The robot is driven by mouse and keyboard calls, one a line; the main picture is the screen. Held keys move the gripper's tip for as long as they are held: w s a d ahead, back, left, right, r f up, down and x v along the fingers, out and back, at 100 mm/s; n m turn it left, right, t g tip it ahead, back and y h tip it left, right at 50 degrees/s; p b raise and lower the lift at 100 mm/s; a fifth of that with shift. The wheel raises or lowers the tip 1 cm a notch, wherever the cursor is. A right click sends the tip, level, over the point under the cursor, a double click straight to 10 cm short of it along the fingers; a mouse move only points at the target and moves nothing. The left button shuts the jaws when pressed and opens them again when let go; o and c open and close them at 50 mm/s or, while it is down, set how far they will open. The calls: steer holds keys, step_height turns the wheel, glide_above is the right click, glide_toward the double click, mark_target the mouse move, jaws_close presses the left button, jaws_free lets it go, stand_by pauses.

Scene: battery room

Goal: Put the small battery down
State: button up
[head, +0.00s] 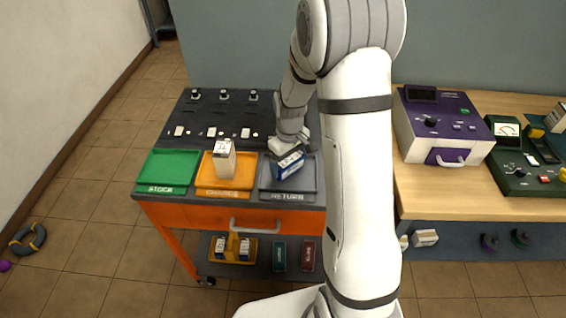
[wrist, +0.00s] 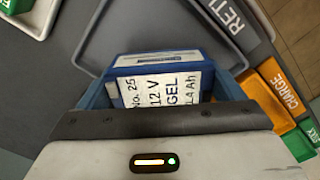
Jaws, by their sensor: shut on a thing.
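The small battery (head: 290,163) is a blue box with a white label. In the wrist view the label on the battery (wrist: 165,88) reads No. 25, 12 V, GEL. My gripper (head: 286,150) is shut on it, over the grey RETURN tray (head: 304,187). The tray also shows in the wrist view (wrist: 105,50), behind the battery. The battery looks tilted in the head view. I cannot tell whether its underside touches the tray floor. My fingers partly hide its sides.
The orange CHARGE tray (head: 207,182) beside it holds an upright pale battery (head: 224,158). The green STOCK tray (head: 168,168) at the left is empty. A black panel with knobs (head: 222,115) stands behind the trays. A wooden bench (head: 425,185) with a purple-and-white device (head: 440,130) is at the right.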

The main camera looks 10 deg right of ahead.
steer(key=shift+f, duration=0.3)
steer(key=shift+f, duration=0.15)
steer(key=o, duration=1.2)
